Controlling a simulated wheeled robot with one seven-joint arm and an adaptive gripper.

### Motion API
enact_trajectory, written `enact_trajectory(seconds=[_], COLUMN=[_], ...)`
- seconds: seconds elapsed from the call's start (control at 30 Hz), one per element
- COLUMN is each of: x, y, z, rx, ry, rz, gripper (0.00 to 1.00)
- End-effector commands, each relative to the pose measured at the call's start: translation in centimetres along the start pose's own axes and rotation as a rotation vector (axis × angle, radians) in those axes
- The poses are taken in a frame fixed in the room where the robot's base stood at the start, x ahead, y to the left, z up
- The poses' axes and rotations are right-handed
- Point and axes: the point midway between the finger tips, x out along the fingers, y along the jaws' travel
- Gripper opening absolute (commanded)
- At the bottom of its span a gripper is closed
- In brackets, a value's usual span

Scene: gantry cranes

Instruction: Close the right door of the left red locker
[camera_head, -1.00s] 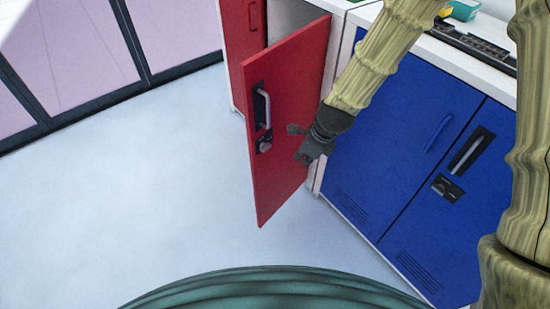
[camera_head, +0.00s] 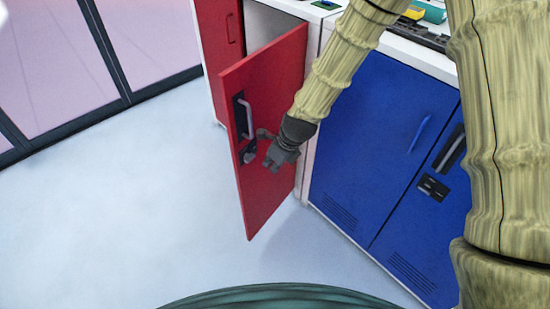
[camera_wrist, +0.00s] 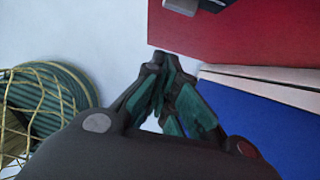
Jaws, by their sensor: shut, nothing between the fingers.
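The red locker's right door (camera_head: 272,130) stands open, swung out toward me, with its handle (camera_head: 248,116) and a lock below it near the free edge. Its left door (camera_head: 219,40) looks shut. The white inside of the locker (camera_head: 262,24) shows above the open door. My gripper (camera_head: 272,165) is shut and empty, in front of the open door's outer face, just right of the handle. In the wrist view the fingertips (camera_wrist: 165,62) are together beside the red door (camera_wrist: 240,30). I cannot tell whether they touch it.
A blue locker (camera_head: 370,150) with shut doors stands right of the red one. Tools and a green-and-yellow item (camera_head: 425,13) lie on top. A dark-framed glass wall (camera_head: 50,60) is at the left. The pale floor (camera_head: 120,200) left of the door is clear.

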Motion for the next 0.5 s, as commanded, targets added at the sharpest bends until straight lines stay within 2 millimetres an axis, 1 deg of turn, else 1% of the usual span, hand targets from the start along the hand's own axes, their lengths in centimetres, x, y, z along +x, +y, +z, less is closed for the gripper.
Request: enact_trajectory(seconds=[0.03, 0.17, 0.3, 0.5], x=[0.8, 2.5, 3.0, 3.7], y=[0.0, 0.1, 0.0, 0.1], z=[0.0, 0.0, 1.9, 3.4], rx=[-0.002, -0.002, -0.005, -0.003], ry=[0.001, 0.002, -0.001, 0.000], rz=[0.001, 0.002, -0.001, 0.000], gripper=[0.00, 0.00, 0.00, 0.00])
